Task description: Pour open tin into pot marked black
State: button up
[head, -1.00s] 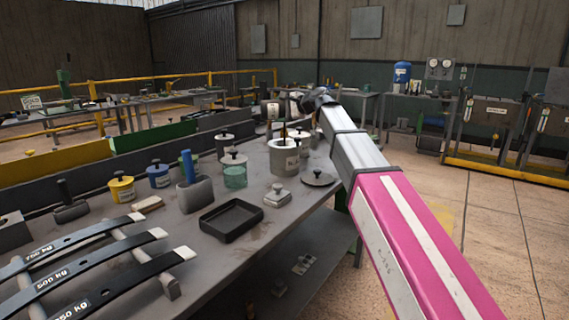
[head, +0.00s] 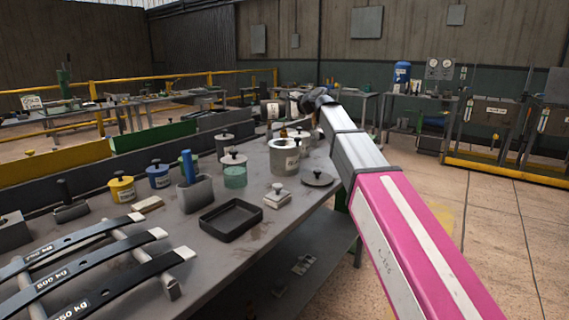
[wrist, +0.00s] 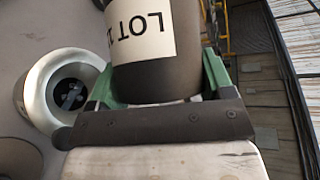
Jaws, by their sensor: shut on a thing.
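My gripper (wrist: 160,78) is shut on a dark tin (wrist: 185,85) with a white label reading "LOT", upside down in the wrist view. Green fingers press on both sides of the tin; its mouth is out of view. A pale round open pot (wrist: 30,92) is left of the gripper in the wrist view, with dark shapes inside. A pale pot (head: 285,160) also stands on the bench in the head view, near the arm's far end; its label is too small to read surely. My gripper is mostly hidden behind the arm there.
A dark round lid (head: 318,179) and a small pale block with a knob (head: 277,196) lie near the pot. A black tray (head: 231,220), a yellow pot (head: 122,189), a blue pot (head: 159,177) and a green jar (head: 235,177) share the bench. Floor is open at right.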

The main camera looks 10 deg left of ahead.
aim_at(275, 116)
jog(key=shift+s+a+n+h, duration=0.15)
jog(key=shift+a+n+h, duration=0.35)
jog(key=shift+h, duration=0.5)
jog(key=shift+f+n+h, duration=0.25)
jog(key=shift+n+h, duration=0.05)
jog(key=shift+h, duration=0.2)
jog(key=shift+s+a+f+n+t+h, duration=0.15)
jog(key=shift+a+n+t+h, duration=0.15)
jog(key=shift+h, duration=0.3)
jog(key=shift+s+a+f+n+t+h, duration=0.15)
jog(key=shift+n+h, duration=0.25)
jog(key=shift+h, duration=0.2)
jog(key=shift+w, duration=0.1)
jog(key=shift+f, duration=0.1)
jog(key=shift+a+f+n+t+h, duration=0.15)
jog(key=shift+f+n+h, duration=0.15)
jog(key=shift+h, duration=0.45)
jog(key=shift+a+f+n+t+h, duration=0.1)
jog(key=shift+f+n+h, duration=0.1)
jog(key=shift+n+h, duration=0.4)
